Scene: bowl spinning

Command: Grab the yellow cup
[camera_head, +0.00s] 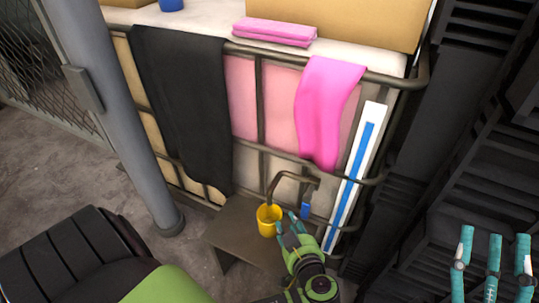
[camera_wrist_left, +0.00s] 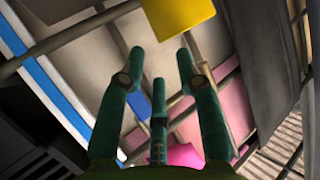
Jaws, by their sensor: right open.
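The yellow cup (camera_head: 269,221) stands upright on a small brown stand (camera_head: 233,227) below the tap (camera_head: 292,176) in the head view. My left gripper (camera_head: 288,220) is just right of the cup, its teal fingers close to the cup's side. In the left wrist view the three fingers (camera_wrist_left: 159,65) are spread with nothing between them, and the yellow cup (camera_wrist_left: 180,15) lies beyond their tips at the top edge. I cannot tell if a finger touches the cup. My right gripper (camera_head: 494,262) is open and empty at the lower right, far from the cup.
A caged tank with a black cloth (camera_head: 184,105) and a pink cloth (camera_head: 327,110) hanging on its rail stands behind the stand. A blue-striped white panel (camera_head: 354,180) is right of the tap. A grey post (camera_head: 119,110) rises left.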

